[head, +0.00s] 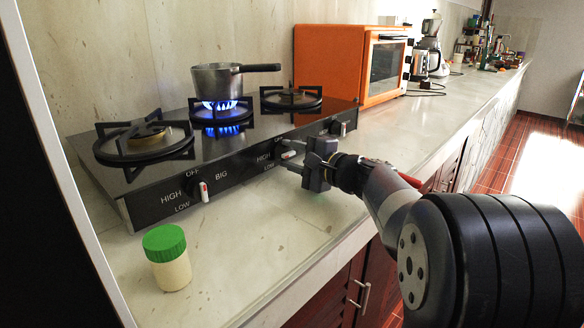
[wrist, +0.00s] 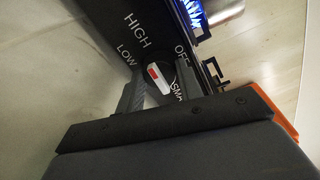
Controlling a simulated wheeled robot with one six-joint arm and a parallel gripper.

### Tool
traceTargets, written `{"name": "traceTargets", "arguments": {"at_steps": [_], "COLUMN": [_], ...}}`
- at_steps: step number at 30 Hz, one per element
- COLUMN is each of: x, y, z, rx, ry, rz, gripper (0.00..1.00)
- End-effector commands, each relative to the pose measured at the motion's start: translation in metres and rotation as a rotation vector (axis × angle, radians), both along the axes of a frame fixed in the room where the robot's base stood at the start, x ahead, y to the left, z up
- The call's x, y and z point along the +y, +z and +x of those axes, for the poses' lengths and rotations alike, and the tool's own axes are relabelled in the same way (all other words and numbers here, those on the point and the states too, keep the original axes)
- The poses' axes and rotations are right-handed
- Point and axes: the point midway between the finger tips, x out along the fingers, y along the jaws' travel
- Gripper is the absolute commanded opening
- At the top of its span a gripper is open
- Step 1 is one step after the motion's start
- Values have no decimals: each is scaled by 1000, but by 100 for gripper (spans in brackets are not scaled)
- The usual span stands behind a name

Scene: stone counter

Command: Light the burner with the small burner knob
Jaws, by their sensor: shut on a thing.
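The small burner knob (wrist: 159,79) is black with a white, red-marked handle. In the wrist view it sits between my fingers, and its red mark points toward the HIGH label. My gripper (wrist: 170,90) is shut on it; the "SMALL" lettering is partly hidden. In the head view my gripper (head: 291,157) is at the middle of the stove front, largely covering this knob. Blue flame (head: 222,106) burns on the middle burner under a metal saucepan (head: 217,78). Blue flame also shows at the top of the wrist view (wrist: 193,14).
The black stove (head: 150,204) has a BIG burner knob (head: 203,191) at left and another knob (head: 339,128) at right. A green-lidded jar (head: 169,272) stands in front at left. An orange oven (head: 330,62) stands behind right. The counter (head: 245,240) before the stove is mostly clear.

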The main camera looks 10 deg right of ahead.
Motion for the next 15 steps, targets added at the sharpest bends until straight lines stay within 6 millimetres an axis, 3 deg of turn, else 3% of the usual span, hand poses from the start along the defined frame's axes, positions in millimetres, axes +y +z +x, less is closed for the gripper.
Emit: {"name": "traceTargets", "arguments": {"at_steps": [15], "x": [1], "y": [0], "z": [0], "rx": [-22], "ry": [2], "rz": [-36], "gripper": [12]}}
